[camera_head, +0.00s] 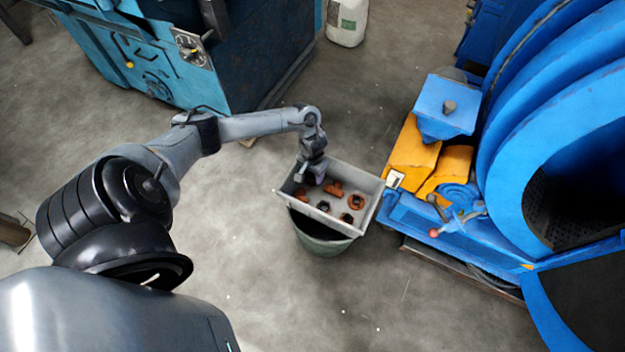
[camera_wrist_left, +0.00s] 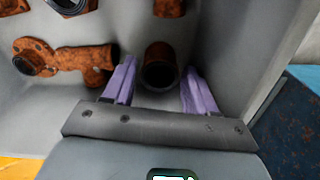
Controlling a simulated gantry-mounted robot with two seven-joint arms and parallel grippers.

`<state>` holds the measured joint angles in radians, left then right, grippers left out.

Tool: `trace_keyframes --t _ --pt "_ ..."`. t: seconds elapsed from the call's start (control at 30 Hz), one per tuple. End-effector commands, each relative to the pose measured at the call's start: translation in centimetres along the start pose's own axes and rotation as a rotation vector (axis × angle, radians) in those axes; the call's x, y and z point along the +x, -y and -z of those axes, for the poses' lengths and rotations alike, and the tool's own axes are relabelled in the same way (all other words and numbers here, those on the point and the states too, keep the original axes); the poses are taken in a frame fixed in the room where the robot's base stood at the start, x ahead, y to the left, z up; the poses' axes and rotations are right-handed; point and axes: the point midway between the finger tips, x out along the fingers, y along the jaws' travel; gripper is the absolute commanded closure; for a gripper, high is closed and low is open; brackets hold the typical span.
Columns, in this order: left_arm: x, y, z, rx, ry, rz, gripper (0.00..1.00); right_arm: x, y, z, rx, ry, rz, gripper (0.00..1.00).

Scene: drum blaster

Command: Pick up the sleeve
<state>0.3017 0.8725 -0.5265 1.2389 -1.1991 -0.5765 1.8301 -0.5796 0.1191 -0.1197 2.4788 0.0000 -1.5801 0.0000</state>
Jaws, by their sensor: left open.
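The sleeve (camera_wrist_left: 160,68) is a short, rust-brown hollow cylinder in the grey bin (camera_head: 368,184). In the left wrist view it stands near the bin's wall, its dark open end facing the camera. My left gripper (camera_head: 311,180) is over the bin's far left part in the head view and seems to hide the sleeve there. In the wrist view its two purple fingers (camera_wrist_left: 160,88) are open, one on each side of the sleeve. I cannot tell whether they touch it. My right gripper is not in view.
A rusty flanged pipe fitting (camera_wrist_left: 70,62) lies close to the left finger, with several other parts in the bin. The bin rests on a dark round drum (camera_head: 322,243). A blue machine (camera_head: 520,140) stands on the right; a teal machine (camera_head: 150,60) stands behind.

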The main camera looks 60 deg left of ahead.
Motion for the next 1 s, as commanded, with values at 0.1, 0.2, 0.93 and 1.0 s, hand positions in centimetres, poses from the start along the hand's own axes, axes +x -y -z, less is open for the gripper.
trace_keyframes --t 0.1,0.2,0.93,1.0 --pt "-0.1 0.0 0.0 0.0 -0.001 0.0 0.43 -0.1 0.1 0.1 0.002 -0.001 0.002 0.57" --pt "-0.1 0.0 0.0 0.0 -0.001 0.0 0.5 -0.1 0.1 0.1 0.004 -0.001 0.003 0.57" --pt "-0.8 0.0 0.1 0.001 -0.001 -0.001 0.97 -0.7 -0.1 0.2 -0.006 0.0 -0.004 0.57" --pt "-1.3 0.0 0.1 0.001 -0.002 -0.001 0.97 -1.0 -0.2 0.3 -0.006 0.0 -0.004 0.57"
